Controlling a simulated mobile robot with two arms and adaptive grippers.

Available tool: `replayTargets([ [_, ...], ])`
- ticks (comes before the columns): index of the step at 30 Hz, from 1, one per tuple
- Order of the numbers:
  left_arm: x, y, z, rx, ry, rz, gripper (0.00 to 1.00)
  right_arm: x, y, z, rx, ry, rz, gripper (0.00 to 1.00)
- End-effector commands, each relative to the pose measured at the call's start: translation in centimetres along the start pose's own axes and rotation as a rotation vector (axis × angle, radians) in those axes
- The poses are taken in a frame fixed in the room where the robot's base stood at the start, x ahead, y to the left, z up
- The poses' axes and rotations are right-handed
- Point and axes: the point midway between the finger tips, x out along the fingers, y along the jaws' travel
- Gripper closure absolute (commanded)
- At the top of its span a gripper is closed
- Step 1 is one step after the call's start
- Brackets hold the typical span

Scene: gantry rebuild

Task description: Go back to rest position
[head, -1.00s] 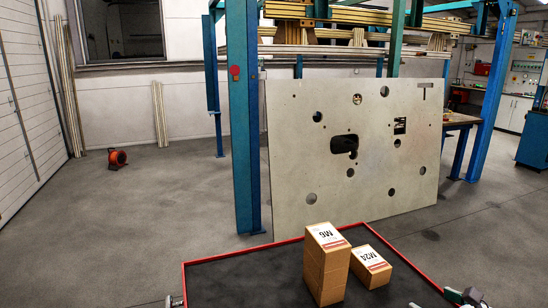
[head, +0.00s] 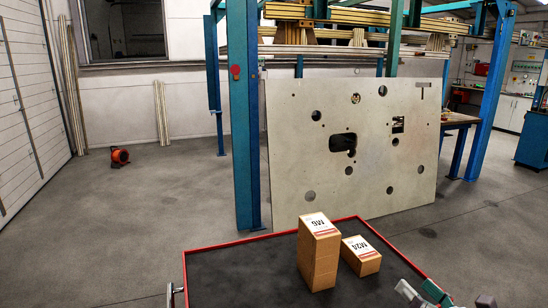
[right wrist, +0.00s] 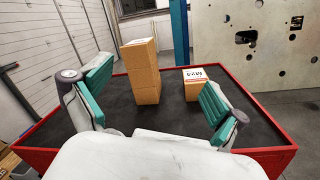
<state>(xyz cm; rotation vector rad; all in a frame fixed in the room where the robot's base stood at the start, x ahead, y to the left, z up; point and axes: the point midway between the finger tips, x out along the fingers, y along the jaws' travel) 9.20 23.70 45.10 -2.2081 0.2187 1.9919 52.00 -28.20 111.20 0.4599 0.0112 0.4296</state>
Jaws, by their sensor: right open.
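My right gripper (head: 416,290) is open and empty at the front right edge of the red-rimmed tray in the head view. In the right wrist view its green-padded fingers (right wrist: 156,76) are spread wide, with nothing between the pads. Only a small grey piece of my left gripper (head: 173,294) shows at the tray's left edge; its jaws cannot be made out. A tall brown stack labelled M6 (head: 318,255) and a lower box labelled M24 (head: 361,257) stand upright on the tray, apart from the right gripper.
The black tray (head: 235,276) has a raised red rim and bare room left of the boxes. Behind it a pale panel with holes (head: 290,150) leans by a blue post (head: 243,120). An orange blower (head: 120,156) sits on open floor at left.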

Motion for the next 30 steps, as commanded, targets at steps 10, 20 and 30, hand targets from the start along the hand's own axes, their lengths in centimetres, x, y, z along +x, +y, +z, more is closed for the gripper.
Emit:
replayTargets([
  [10, 0.0, 0.1, 0.8, -0.001, -0.012, 0.001, 0.60, -4.9, -0.7, 3.2, 0.902, -0.577, -0.087, 0.02],
  [20, 0.0, 0.3, 0.8, -0.002, -0.012, 0.004, 0.60, -14.3, -4.5, -14.0, 1.911, -0.901, -0.858, 0.02],
  [30, 0.0, 0.4, 0.7, -0.003, -0.011, 0.004, 0.60, -20.2, 2.7, -24.9, 2.205, -0.804, -1.481, 0.02],
])
